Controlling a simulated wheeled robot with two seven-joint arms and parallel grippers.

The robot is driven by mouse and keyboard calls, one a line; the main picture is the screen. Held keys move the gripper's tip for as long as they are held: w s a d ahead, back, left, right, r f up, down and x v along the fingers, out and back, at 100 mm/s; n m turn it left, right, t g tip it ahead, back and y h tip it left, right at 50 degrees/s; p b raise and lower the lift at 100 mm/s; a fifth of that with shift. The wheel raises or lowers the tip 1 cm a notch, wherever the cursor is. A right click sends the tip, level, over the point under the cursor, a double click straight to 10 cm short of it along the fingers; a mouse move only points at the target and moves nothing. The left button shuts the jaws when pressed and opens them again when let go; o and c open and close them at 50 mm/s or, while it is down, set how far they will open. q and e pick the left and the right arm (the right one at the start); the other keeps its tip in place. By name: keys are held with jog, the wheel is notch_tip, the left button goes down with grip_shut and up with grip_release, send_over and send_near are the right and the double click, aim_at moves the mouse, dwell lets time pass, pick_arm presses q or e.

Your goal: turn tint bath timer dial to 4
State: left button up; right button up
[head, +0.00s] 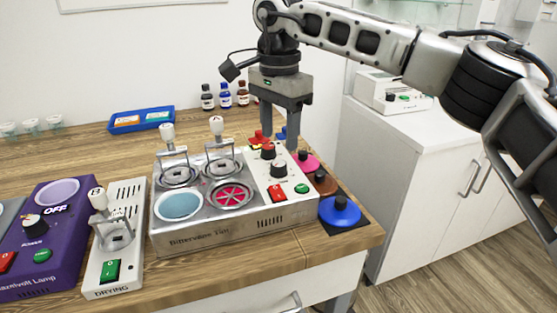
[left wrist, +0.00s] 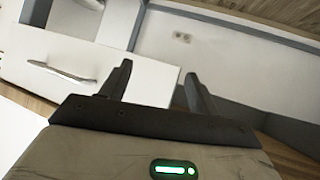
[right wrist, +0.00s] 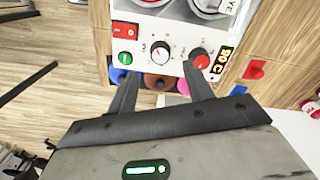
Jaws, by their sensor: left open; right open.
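The tint bath (head: 215,228) is a grey box on the wooden bench, with a white control panel at its right. A black dial (head: 278,169) and a red-based dial (head: 268,151) sit on that panel. In the right wrist view the black dial (right wrist: 160,51) and the red-based dial (right wrist: 200,58) show, with a "90 C" display by the latter. Dial markings are too small to read. My right gripper (head: 280,137) is open and empty, pointing down behind the dials; it also shows in the right wrist view (right wrist: 160,80). My left gripper (left wrist: 158,76) is open and empty.
Red (head: 277,194) and green (head: 302,188) switches are on the panel. Coloured knobs, including a blue one (head: 340,211), stand right of the bath. A drying unit (head: 128,230) and purple lamp unit (head: 65,240) stand left. Bottles (head: 226,95) are behind.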

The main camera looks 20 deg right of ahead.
aim_at(279, 163)
notch_tip(279, 163, down, 6)
jog(key=shift+f, duration=0.25)
jog(key=c, duration=1)
